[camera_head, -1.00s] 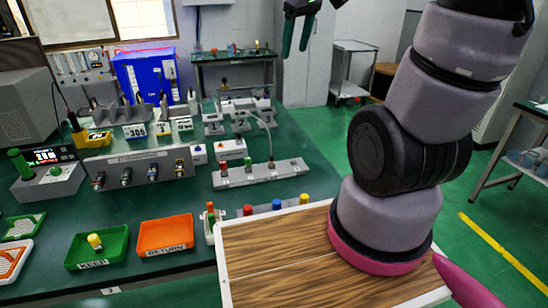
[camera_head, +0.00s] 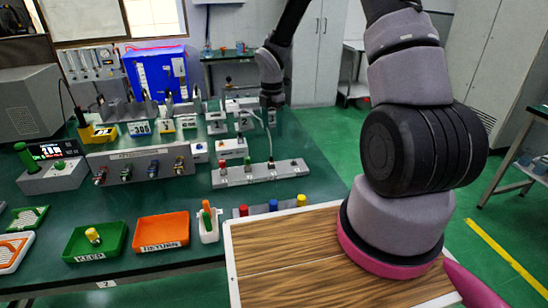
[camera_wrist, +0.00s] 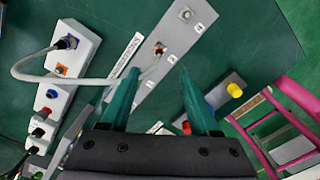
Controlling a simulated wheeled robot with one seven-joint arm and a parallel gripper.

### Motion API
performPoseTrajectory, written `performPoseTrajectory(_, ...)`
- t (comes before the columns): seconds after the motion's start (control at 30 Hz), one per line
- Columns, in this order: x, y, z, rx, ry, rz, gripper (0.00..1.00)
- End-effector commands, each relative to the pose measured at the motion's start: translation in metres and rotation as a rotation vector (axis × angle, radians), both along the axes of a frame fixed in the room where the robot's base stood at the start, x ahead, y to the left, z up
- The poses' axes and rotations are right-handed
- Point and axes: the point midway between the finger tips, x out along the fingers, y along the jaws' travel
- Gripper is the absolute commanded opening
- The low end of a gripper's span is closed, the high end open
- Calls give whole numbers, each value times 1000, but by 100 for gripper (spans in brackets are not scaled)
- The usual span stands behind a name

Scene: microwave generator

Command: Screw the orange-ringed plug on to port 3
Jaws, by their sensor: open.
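My gripper (camera_wrist: 157,88) is open, its two green fingers apart with nothing between them. In the head view it (camera_head: 272,100) hangs over the back part of the bench. A grey port strip (camera_wrist: 183,38) lies ahead of the fingers in the wrist view and also shows in the head view (camera_head: 235,180). A small plug with an orange-brown ring (camera_wrist: 159,47) sits on the strip at the end of a grey cable (camera_wrist: 88,80); in the head view that plug (camera_head: 271,164) stands upright. Small number labels lie beside the ports, too small to read.
The cable's other end enters a white socket block (camera_wrist: 77,48). A block with red, blue and yellow knobs (camera_head: 273,206) stands at the front edge. A green KEEP tray (camera_head: 75,250) and an orange RETURN tray (camera_head: 162,230) lie front left.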

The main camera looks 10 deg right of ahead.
Motion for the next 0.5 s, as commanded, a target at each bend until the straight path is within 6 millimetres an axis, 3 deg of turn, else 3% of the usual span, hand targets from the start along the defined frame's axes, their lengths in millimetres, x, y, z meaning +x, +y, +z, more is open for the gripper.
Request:
performPoseTrajectory(0.33, 1, 6, -40, 8, 20, 94, 62)
performPoseTrajectory(0.5, 1, 6, -72, 9, 22, 93, 62)
